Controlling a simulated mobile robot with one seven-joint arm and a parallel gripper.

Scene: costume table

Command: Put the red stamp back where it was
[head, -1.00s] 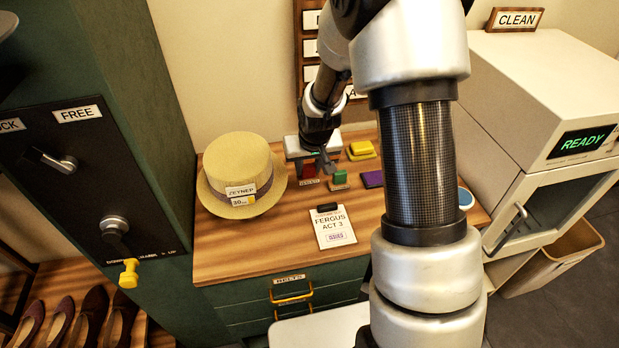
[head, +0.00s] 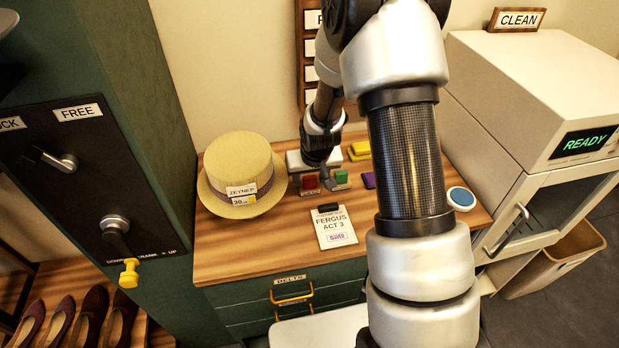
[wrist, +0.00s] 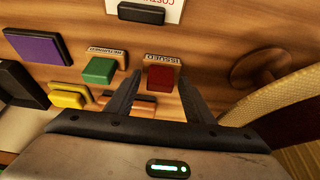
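The red stamp (wrist: 160,78) stands at the ISSUED label (wrist: 163,59) in the wrist view, between the two fingers of my gripper (wrist: 158,82). Gaps show between the red block and both fingers, so the gripper looks open around it. In the head view the red stamp (head: 310,181) is on the wooden counter, just left of my gripper (head: 324,172). The green stamp (wrist: 99,70) stands beside it at its own label, outside the fingers. The red stamp's lower part is hidden.
A purple pad (wrist: 37,46) and a yellow block (wrist: 70,95) lie past the green stamp. A straw hat (head: 240,172) sits close on the other side. A clipboard card (head: 334,228) lies in front. The counter's front left (head: 250,245) is clear.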

